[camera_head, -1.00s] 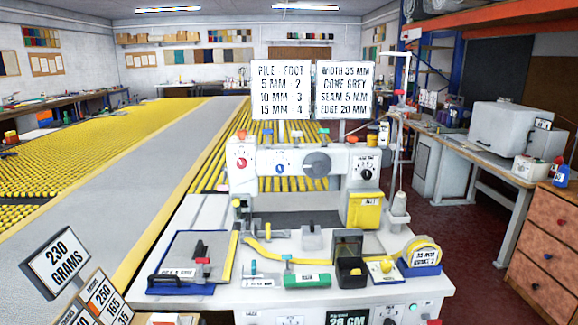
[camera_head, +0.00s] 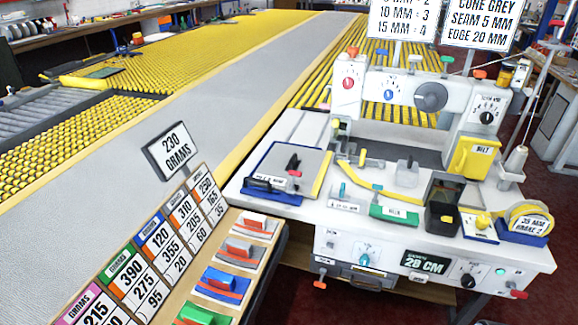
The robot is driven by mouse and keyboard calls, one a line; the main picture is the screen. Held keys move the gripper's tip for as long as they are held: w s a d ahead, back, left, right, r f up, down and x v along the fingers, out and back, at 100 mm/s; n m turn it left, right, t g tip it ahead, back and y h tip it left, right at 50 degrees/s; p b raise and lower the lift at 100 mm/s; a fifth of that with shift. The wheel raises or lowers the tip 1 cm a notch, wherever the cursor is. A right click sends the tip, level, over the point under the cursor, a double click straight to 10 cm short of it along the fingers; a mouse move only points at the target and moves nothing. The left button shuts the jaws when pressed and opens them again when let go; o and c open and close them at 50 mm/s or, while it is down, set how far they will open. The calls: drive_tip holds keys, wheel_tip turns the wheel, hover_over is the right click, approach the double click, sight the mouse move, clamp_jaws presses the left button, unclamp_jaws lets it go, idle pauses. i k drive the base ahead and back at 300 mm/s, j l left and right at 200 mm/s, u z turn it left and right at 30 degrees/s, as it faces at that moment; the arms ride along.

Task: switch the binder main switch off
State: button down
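The white binder machine (camera_head: 410,125) stands at the right of the head view. Its front panel (camera_head: 405,248) carries a teal knob (camera_head: 365,259) at the left, a dark display reading 28 CM (camera_head: 425,262), a black rotary knob (camera_head: 467,277) and a small green button (camera_head: 500,271) at the right. A red knob (camera_head: 518,294) sticks out at the lower right corner. The labels beside these controls are too small to read, so I cannot tell which is the main switch or its position. My gripper is not in view.
On the binder top are a yellow tape roll (camera_head: 528,216), a black bin (camera_head: 443,204) and a yellow BELT box (camera_head: 474,157). A card rack (camera_head: 150,250) and a tray of coloured blocks (camera_head: 222,285) stand in front left. Dark red floor shows below the binder.

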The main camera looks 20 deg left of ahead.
sight(514, 293)
drive_tip(key=i+l, duration=0.35)
drive_tip(key=l, duration=0.15)
drive_tip(key=i+l, duration=0.3)
drive_tip(key=l, duration=0.15)
